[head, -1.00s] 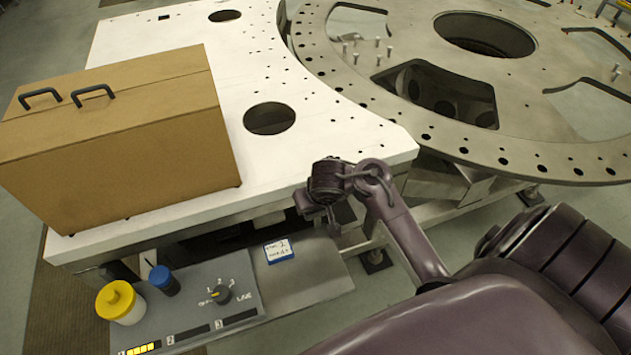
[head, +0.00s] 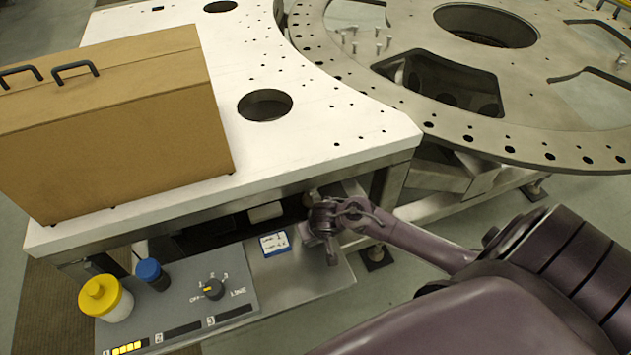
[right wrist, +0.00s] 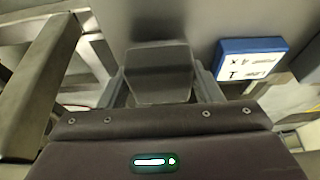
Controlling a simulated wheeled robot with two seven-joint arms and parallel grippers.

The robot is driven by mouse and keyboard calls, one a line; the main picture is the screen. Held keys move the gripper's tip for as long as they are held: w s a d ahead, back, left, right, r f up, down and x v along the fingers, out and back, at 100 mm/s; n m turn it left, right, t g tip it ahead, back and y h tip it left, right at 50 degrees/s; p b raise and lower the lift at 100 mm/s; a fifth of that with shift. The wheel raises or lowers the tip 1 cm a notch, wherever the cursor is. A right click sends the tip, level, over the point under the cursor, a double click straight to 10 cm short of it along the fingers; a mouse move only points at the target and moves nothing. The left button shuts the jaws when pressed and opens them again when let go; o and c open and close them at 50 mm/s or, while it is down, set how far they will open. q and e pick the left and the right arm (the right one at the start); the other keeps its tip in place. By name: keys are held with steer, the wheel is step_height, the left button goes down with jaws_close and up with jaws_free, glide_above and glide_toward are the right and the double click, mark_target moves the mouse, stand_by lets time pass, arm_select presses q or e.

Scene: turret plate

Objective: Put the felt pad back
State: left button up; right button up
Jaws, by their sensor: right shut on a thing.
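My right gripper (head: 325,243) is low at the front edge of the white table, over the right end of the grey shelf. In the right wrist view its fingers (right wrist: 160,88) are shut on a grey block-like piece (right wrist: 160,72), which looks like the felt pad. The head view hardly shows this piece, as the gripper covers it. The gripper is just right of a blue-edged label block (head: 275,244), which also shows in the right wrist view (right wrist: 250,60); the two are apart. My left gripper is out of view.
A control panel (head: 245,285) with a knob, a yellow-lidded jar (head: 104,299) and a blue-capped bottle (head: 152,274) is at the left. A brown case (head: 120,140) stands on the white table (head: 310,130). A pale block (head: 266,211) lies under the table edge.

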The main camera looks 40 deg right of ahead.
step_height(320, 180, down, 2)
steer(key=shift+f, duration=0.15)
steer(key=o, duration=0.9)
steer(key=shift+f, duration=0.1)
